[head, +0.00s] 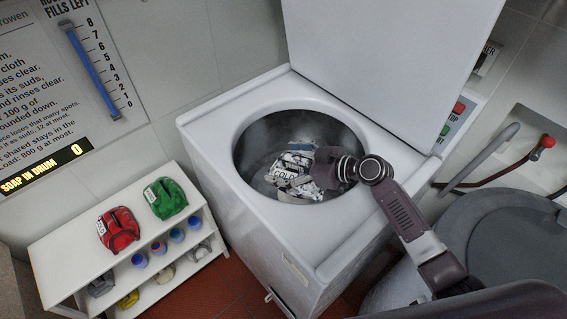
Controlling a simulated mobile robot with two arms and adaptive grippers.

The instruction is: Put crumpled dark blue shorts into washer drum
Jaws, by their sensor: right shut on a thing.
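The washer drum (252,150) is open at the top of the white washer (215,140), with its lid raised. Inside lies a crumpled black-and-white cloth (290,168) with a pale label reading something like "COLD". A small blue-grey patch (302,145) shows behind it. My right gripper (322,168) reaches down into the drum from the right and is shut on cloth at the right edge of this heap. The gripper hides much of what it holds, and I cannot make out dark blue shorts clearly. My left gripper is not in view.
A low white shelf (75,245) at the left holds a red cloth bundle (118,230) and a green one (166,198), with several small cups below. The raised lid (380,60) stands behind the drum. A grey round tub (510,240) stands at the right.

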